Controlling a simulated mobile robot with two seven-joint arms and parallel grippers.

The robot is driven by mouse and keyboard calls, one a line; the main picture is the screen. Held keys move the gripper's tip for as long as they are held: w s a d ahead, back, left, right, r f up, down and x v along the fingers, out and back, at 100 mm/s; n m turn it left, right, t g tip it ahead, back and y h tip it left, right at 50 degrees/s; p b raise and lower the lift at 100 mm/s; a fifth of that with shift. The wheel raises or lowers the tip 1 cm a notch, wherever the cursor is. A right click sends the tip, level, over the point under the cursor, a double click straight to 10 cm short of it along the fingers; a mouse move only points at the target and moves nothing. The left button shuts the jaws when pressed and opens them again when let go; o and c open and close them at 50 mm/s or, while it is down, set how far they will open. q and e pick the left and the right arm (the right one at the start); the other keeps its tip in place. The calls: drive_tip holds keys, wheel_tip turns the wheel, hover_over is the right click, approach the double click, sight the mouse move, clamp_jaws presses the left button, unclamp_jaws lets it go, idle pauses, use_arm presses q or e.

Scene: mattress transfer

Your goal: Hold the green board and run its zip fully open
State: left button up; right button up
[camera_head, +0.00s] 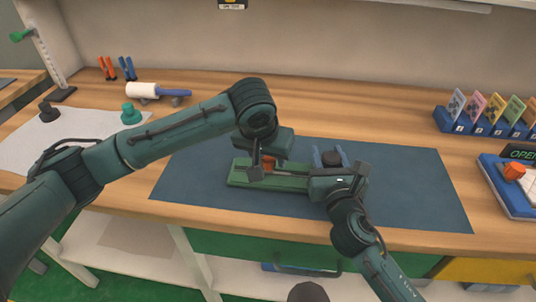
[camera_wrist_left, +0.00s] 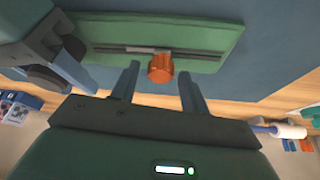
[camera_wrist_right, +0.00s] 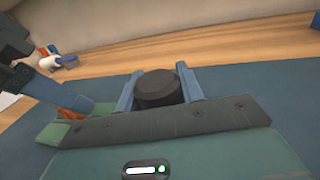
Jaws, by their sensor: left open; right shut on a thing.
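The green board (camera_head: 240,180) lies on the dark blue mat. It also shows in the left wrist view (camera_wrist_left: 205,40), with a dark zip track (camera_wrist_left: 130,49) along it. The orange zip pull (camera_wrist_left: 160,70) sits at the track's edge. My left gripper (camera_head: 258,166) is above the board, open, with the pull just beyond and between its fingertips in the left wrist view. My right gripper (camera_wrist_right: 158,80) is shut on a round black knob (camera_wrist_right: 156,90) at the board's right end. The join between knob and board is hidden.
The blue mat (camera_head: 420,195) has free room to the right. A blue card rack (camera_head: 480,127) and a blue tray (camera_head: 520,205) stand at the right. A white roller (camera_head: 142,90) and a teal knob (camera_head: 131,113) are at the left.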

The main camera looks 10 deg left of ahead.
sight(290, 176)
use_arm(q)
drive_tip(key=shift+c, duration=0.6)
clamp_jaws()
drive_tip(key=d, duration=0.5)
drive_tip(key=shift+d, duration=0.1)
use_arm(e)
drive_tip(key=shift+a, duration=0.1)
use_arm(q)
drive_tip(key=shift+o, duration=0.6)
unclamp_jaws()
